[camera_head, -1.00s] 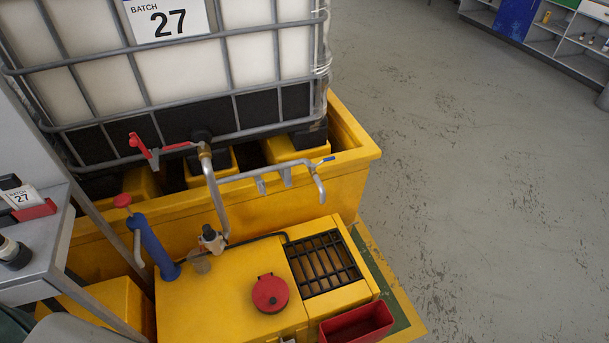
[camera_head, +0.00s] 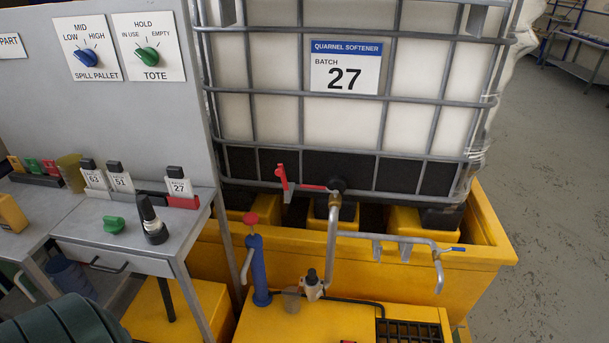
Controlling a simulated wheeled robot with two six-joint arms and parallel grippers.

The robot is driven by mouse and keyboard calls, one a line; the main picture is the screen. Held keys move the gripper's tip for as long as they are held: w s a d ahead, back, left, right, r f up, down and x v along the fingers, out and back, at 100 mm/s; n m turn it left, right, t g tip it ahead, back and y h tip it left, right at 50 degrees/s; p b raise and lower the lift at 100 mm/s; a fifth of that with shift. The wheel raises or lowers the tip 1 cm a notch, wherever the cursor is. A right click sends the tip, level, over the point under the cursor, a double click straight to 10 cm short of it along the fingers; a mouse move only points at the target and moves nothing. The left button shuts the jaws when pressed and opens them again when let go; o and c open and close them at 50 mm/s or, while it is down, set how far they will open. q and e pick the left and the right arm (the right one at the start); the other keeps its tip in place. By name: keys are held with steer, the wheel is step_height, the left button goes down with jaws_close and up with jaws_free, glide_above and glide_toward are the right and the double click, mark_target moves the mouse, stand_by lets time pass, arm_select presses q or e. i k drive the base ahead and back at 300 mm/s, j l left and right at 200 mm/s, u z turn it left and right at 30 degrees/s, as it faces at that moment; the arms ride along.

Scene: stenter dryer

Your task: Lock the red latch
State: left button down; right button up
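A red upright piece (camera_head: 282,177), which looks like the red latch, stands in front of the lower cage bars of the tote (camera_head: 240,125). A red lever (camera_head: 310,188) runs sideways from it to the dark outlet valve (camera_head: 337,186), above a bent metal pipe (camera_head: 331,245). I cannot tell whether the latch is locked. Neither of my grippers is in view.
A yellow spill pallet (camera_head: 480,262) surrounds the tote's base. A blue hand pump (camera_head: 258,270) with a red knob stands in front. A grey bench (camera_head: 130,240) with tagged holders is at left.

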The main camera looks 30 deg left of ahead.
mark_target(280, 171)
steer(key=u, duration=1)
